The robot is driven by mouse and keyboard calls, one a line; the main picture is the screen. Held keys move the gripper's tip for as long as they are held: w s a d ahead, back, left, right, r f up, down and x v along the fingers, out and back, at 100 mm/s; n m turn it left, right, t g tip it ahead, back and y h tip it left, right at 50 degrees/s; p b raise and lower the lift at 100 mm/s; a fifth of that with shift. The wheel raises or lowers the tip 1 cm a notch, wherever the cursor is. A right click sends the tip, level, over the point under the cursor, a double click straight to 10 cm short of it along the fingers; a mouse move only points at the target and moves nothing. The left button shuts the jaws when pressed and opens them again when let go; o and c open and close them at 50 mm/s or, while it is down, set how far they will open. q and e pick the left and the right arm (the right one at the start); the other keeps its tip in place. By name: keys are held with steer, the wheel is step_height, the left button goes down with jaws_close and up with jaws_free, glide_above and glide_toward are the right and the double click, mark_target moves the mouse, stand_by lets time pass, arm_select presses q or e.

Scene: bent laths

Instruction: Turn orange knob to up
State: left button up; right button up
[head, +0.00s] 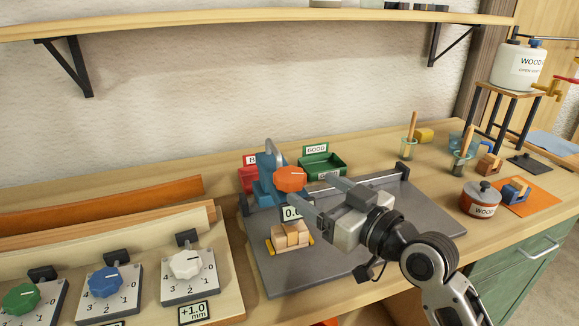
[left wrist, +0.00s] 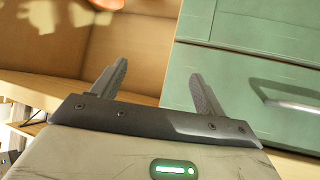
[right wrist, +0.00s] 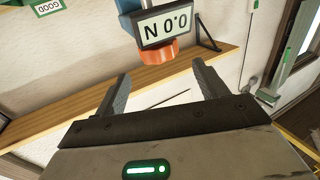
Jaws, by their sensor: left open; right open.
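The orange knob (head: 290,179) sits on the blue press-like stand (head: 267,178) on the grey plate. It also shows in the right wrist view as an orange disc (right wrist: 157,52) beside a small display (right wrist: 167,27). Its pointer direction is too small to tell. My right gripper (head: 306,189) is open, its fingers pointing at the knob; in the right wrist view the knob lies beyond the gap between the fingertips (right wrist: 163,78), apart from them. My left gripper (left wrist: 158,70) is open and empty near the green drawers; it is not in the head view.
A wooden block (head: 289,237) lies on the grey plate (head: 330,268) below the knob. Red and green trays (head: 323,166) stand behind. Dial boxes with green, blue (head: 105,282) and white (head: 186,265) knobs are at left. Glue pots and a red tin (head: 481,201) stand at right.

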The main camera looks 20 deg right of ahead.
mark_target(300, 180)
steer(key=p+x, duration=0.1)
steer(key=x, duration=0.5)
steer(key=shift+w, duration=0.2)
arm_select(q)
steer(key=shift+w+a+r, duration=0.1)
steer(key=shift+w+r, duration=0.35)
steer(key=shift+r, duration=0.1)
arm_select(e)
steer(key=shift+x, duration=0.75)
